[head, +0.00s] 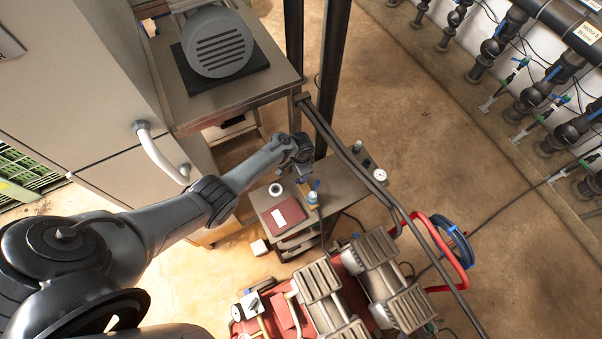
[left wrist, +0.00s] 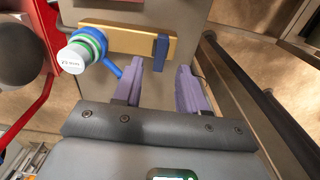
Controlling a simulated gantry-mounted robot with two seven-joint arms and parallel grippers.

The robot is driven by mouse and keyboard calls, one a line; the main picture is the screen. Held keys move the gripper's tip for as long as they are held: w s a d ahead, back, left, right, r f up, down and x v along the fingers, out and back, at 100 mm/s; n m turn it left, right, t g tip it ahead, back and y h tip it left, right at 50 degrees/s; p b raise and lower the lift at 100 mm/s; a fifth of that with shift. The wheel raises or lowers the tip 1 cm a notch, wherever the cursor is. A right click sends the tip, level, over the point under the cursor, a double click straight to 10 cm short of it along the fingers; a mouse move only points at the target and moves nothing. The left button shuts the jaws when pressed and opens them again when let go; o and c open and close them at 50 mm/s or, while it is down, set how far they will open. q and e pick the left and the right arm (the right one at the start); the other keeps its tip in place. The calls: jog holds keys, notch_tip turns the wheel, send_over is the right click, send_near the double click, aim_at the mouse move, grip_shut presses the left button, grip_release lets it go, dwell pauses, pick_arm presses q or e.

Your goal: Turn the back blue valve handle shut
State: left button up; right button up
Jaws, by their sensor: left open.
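My left gripper (head: 305,181) is over the small metal table in the head view. In the left wrist view its two purple fingers (left wrist: 172,70) are open with nothing between them. Just left of them is a blue ring with a short blue lever (left wrist: 112,68), around a green and white capped fitting (left wrist: 73,58). The lever's end is close to the left finger; I cannot tell if they touch. A tan bar (left wrist: 125,40) carries an upright blue piece (left wrist: 161,48) beyond the fingers. The white-capped fitting (head: 312,197) also shows in the head view. My right gripper is not in view.
Black wall pipes with blue-handled valves (head: 522,62) stand far at upper right.

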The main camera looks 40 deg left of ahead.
pick_arm(q)
notch_tip(320, 180, up, 6)
jog(key=p, duration=0.2)
jog(key=shift+r, duration=0.15)
jog(key=shift+s, duration=0.1)
